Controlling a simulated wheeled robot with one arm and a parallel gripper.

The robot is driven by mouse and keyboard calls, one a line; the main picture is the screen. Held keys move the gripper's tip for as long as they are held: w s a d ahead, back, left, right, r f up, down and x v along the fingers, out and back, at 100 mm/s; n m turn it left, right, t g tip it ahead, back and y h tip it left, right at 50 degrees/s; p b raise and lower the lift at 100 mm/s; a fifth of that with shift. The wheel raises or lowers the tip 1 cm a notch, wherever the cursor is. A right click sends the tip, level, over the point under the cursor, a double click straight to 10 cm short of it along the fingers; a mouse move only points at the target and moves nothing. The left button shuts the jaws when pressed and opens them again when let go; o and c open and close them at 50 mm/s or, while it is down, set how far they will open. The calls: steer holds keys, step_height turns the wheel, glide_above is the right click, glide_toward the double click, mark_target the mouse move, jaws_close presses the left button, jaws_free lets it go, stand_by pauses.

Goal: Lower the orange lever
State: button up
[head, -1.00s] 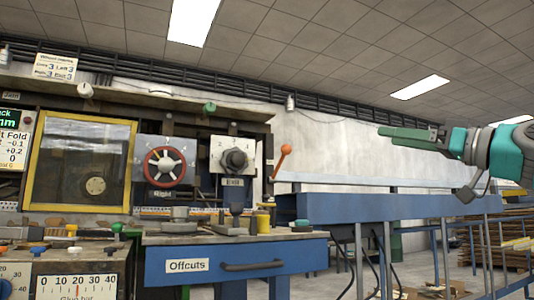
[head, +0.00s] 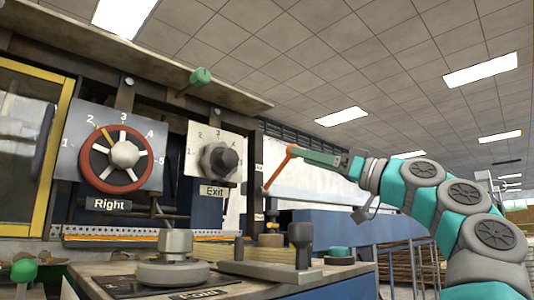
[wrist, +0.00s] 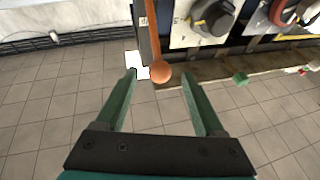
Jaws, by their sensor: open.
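The orange lever (head: 278,171) stands tilted up and to the right beside the Exit panel in the head view, with its ball end at the top. In the wrist view, the lever's shaft (wrist: 152,32) comes down from the top edge and its ball (wrist: 161,74) lies between my fingertips. My gripper (wrist: 158,78) is open, with a green finger on each side of the ball. In the head view, my gripper (head: 296,152) reaches in from the right with its tips at the lever's ball. I cannot tell whether a finger touches it.
A red handwheel (head: 115,159) marked Right and a black Exit knob (head: 220,161) are on the machine left of the lever. A green knob (head: 201,77) hangs at the upper shelf. A bench with grey fittings (head: 170,262) stands in front. A blue beam (head: 335,228) runs right below my arm.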

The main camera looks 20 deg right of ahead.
mark_target(279, 172)
steer(key=p+x, duration=0.2)
steer(key=x, duration=0.5)
steer(key=shift+w, duration=0.15)
steer(key=shift+a, duration=0.1)
jaws_close()
stand_by(0.3)
stand_by(0.8)
